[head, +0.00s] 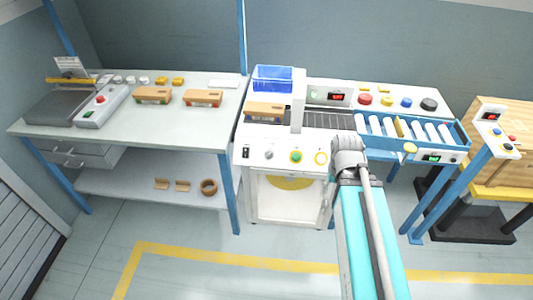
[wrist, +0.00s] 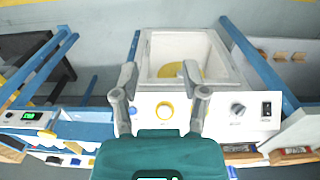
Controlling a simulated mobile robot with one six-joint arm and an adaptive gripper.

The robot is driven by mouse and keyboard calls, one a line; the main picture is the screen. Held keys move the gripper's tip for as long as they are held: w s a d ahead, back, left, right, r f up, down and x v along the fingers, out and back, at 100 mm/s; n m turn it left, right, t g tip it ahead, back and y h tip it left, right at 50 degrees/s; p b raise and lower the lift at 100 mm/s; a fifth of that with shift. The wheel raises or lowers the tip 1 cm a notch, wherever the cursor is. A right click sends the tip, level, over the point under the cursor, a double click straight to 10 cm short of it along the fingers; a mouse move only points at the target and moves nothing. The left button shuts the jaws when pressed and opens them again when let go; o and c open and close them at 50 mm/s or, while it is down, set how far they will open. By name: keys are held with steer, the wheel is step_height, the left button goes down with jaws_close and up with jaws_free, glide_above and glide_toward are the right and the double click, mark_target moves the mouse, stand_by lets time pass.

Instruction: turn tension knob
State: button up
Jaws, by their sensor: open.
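A white machine's front panel (head: 280,156) carries a row of controls. These are a black switch (head: 246,151), a grey knob (head: 269,155), a green button with a yellow surround (head: 296,157) and a yellow-ringed white dial (head: 321,157). Labels are too small to read, so I cannot tell which is the tension knob. In the wrist view my gripper (wrist: 163,88) is open and empty. The yellow-ringed dial (wrist: 164,110) shows between its fingers; contact cannot be told. The grey knob (wrist: 237,109) is right of the fingers.
A blue bin (head: 272,78) and a wooden-looking box (head: 264,112) sit on the machine top. A roller conveyor (head: 462,140) adjoins at right. A bench (head: 190,120) stands at left. The floor in front is clear.

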steer(key=shift+o, duration=2)
steer(key=shift+w, duration=0.15)
steer(key=r+m+p, duration=0.1)
glide_above(268, 153)
steer(key=shift+s+a+h, duration=0.25)
steer(key=shift+h, duration=0.05)
steer(key=shift+f, duration=0.1)
steer(key=f+b, duration=1.3)
steer(key=shift+d+f+b, duration=0.25)
steer(key=shift+d+b, duration=0.1)
steer(key=shift+b, duration=0.05)
